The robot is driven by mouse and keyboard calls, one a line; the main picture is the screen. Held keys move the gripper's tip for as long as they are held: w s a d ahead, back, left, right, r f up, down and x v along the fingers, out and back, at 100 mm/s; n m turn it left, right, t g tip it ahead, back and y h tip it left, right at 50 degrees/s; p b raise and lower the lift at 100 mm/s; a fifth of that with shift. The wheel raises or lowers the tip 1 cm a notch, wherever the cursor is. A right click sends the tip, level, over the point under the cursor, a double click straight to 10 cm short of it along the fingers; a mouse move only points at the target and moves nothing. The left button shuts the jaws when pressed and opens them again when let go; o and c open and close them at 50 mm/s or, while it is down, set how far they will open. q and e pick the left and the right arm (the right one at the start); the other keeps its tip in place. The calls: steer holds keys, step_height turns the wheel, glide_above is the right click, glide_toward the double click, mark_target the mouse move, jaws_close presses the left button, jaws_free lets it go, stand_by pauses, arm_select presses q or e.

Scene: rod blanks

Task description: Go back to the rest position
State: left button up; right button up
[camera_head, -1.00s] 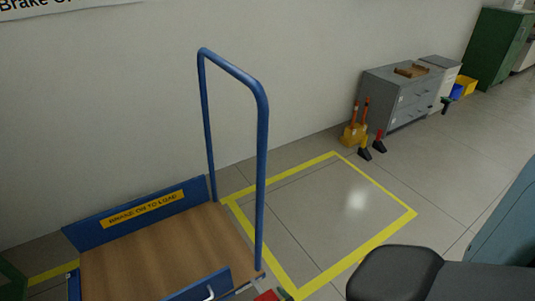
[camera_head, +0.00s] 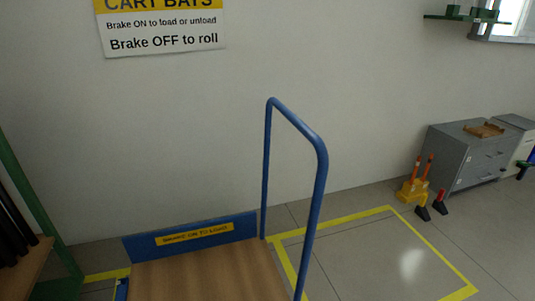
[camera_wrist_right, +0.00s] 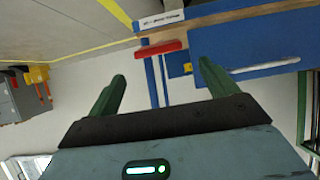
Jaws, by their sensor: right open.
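My right gripper (camera_wrist_right: 160,88) shows in the right wrist view with its two green fingers spread wide. Nothing is between them. A red bar (camera_wrist_right: 160,50) on the cart's edge lies beyond the fingertips; I cannot tell how far. The blue cart (camera_head: 195,237) stands against the wall in the head view, with a wooden deck (camera_head: 205,275) and a tall blue handle (camera_head: 320,190). Neither gripper shows in the head view. My left gripper is in no view.
A green-framed rack (camera_head: 45,215) with dark rods (camera_head: 12,225) stands at the left. A yellow-outlined floor bay (camera_head: 385,255) right of the cart is empty. Orange-handled yellow equipment (camera_head: 412,190) and a grey cabinet (camera_head: 465,165) stand at the right. A sign (camera_head: 160,28) hangs on the wall.

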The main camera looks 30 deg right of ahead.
steer(key=s+a+r+n+g+y+p, duration=0.2)
steer(key=s+a+r+n+y+p, duration=0.1)
steer(key=s+r+p, duration=1.55)
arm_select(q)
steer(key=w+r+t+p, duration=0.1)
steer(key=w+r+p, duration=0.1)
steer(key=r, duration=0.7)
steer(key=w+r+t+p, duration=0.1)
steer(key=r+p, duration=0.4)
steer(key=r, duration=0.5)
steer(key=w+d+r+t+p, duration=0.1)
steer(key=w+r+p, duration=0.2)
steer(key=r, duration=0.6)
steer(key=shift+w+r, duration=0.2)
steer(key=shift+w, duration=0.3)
arm_select(e)
steer(key=s+a+r+y, duration=0.1)
steer(key=s+a+r, duration=0.1)
steer(key=r, duration=1)
steer(key=s+a+r+n+g+y, duration=0.1)
steer(key=s+a+r, duration=0.1)
steer(key=r, duration=1)
steer(key=shift+s+a+r+n, duration=0.15)
steer(key=shift+a+r+n, duration=0.15)
steer(key=shift+a, duration=0.1)
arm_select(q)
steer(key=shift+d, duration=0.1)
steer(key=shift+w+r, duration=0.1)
